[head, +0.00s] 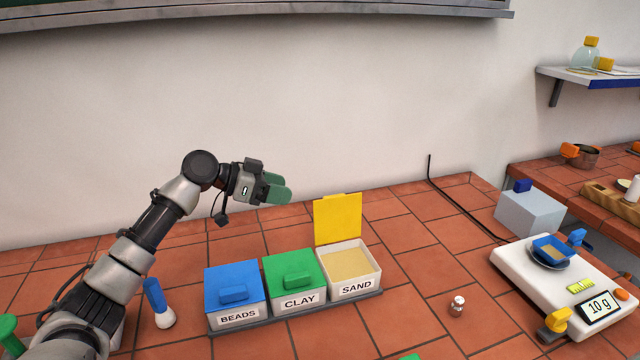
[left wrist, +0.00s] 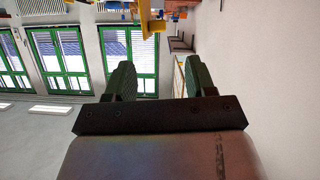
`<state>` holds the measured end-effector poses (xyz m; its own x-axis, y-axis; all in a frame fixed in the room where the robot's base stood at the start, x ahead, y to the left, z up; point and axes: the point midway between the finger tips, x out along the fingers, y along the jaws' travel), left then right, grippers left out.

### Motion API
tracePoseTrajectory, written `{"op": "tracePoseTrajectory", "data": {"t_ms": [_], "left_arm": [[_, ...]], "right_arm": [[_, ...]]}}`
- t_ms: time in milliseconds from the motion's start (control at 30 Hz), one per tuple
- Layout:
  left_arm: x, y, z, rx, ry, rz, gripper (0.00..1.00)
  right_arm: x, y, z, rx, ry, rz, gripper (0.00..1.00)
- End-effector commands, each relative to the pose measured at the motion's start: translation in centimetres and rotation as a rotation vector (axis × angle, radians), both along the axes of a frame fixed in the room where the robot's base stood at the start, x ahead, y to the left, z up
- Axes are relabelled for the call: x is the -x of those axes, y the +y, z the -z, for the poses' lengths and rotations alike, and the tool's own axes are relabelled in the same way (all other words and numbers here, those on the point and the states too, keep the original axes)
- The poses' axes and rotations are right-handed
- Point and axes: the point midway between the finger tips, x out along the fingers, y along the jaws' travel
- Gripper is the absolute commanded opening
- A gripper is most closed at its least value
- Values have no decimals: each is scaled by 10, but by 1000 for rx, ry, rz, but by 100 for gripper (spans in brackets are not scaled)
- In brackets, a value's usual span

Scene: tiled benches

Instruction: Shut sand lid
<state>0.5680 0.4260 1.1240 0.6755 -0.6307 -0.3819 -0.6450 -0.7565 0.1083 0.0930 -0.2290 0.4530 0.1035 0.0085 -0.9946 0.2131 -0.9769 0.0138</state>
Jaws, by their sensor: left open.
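The sand box (head: 358,284) is a white bin labelled SAND, with tan sand showing inside. Its yellow lid (head: 338,219) stands open, upright at the back edge of the box. My left gripper (head: 280,189) is above and to the left of the lid, over the back of the bench, apart from it. In the left wrist view its two green fingers (left wrist: 160,80) are spread with nothing between them. A yellow piece (left wrist: 146,18) shows beyond the fingers there; I cannot tell for sure that it is the lid. My right gripper is not in view.
The blue BEADS box (head: 233,282) and green CLAY box (head: 293,270) are closed, left of sand in the same grey tray. A white scale (head: 555,289) reading 10 g and a small metal weight (head: 457,305) are to the right. The wall is behind.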

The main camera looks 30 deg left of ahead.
Motion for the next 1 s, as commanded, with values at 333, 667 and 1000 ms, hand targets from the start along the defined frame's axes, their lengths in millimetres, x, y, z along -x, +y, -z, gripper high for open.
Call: {"op": "tracePoseTrajectory", "data": {"t_ms": [333, 667, 1000], "left_arm": [[-34, -33, 14, 5, 0, 3, 55], [-67, -63, 36, 3, 1, 0, 55], [-72, -68, 41, 1, 1, 0, 55]], "right_arm": [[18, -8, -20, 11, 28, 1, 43], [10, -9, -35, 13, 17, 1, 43], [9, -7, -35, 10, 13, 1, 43]]}}
